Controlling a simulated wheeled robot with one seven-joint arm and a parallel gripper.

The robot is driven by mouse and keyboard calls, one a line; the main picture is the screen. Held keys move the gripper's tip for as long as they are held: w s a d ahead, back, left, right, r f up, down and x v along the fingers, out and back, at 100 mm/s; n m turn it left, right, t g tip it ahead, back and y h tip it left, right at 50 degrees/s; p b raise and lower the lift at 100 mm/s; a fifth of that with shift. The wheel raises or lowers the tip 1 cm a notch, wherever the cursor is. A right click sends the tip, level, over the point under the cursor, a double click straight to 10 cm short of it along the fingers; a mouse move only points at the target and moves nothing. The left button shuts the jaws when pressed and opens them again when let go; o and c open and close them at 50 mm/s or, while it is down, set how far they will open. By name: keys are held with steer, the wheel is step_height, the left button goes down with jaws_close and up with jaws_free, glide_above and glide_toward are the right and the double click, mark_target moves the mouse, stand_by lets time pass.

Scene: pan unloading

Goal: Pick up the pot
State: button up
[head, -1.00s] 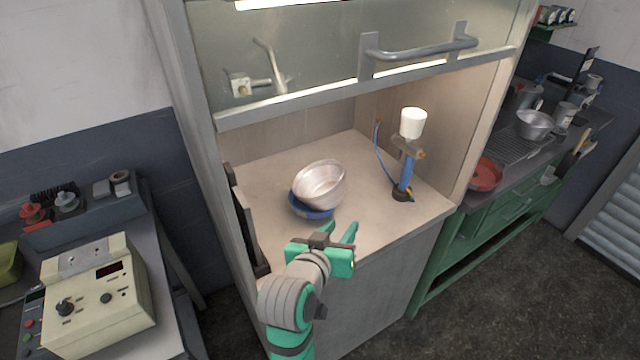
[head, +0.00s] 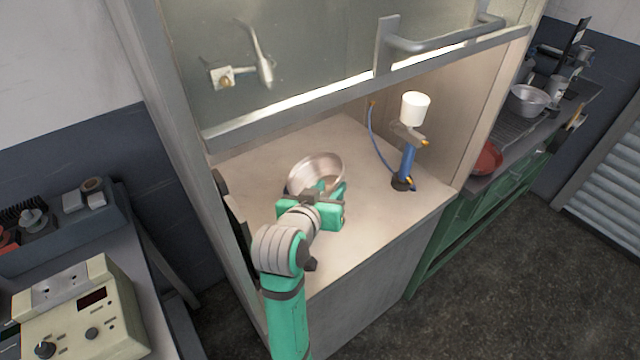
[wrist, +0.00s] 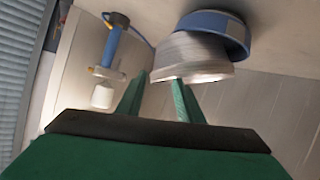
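The shiny metal pot (head: 305,171) sits tilted on the worktop inside the hooded booth, its open mouth facing up. In the wrist view the pot (wrist: 190,50) rests on a blue round dish (wrist: 222,22). My gripper (head: 332,188) is at the pot's near right side and covers part of it. In the wrist view my gripper (wrist: 163,78) has its two green fingers apart, with the pot's rim edge near the gap between them. One finger overlaps the pot's mouth. I cannot tell whether either finger touches it.
A blue stand with a white cup-shaped top (head: 415,107) and a hose stands to the right of the pot. The raised glass sash with its handle (head: 445,40) hangs above. The worktop (head: 375,215) is clear at the front right.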

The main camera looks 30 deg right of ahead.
mark_target(341, 178)
steer(key=shift+x, duration=1.2)
steer(key=x, duration=0.4)
steer(key=shift+s+d+r, duration=0.2)
steer(key=shift+s+d, duration=0.05)
steer(key=shift+w+d+f, duration=0.2)
steer(key=shift+w+d, duration=0.2)
steer(key=shift+w, duration=0.05)
steer(key=shift+s, duration=0.1)
jaws_close()
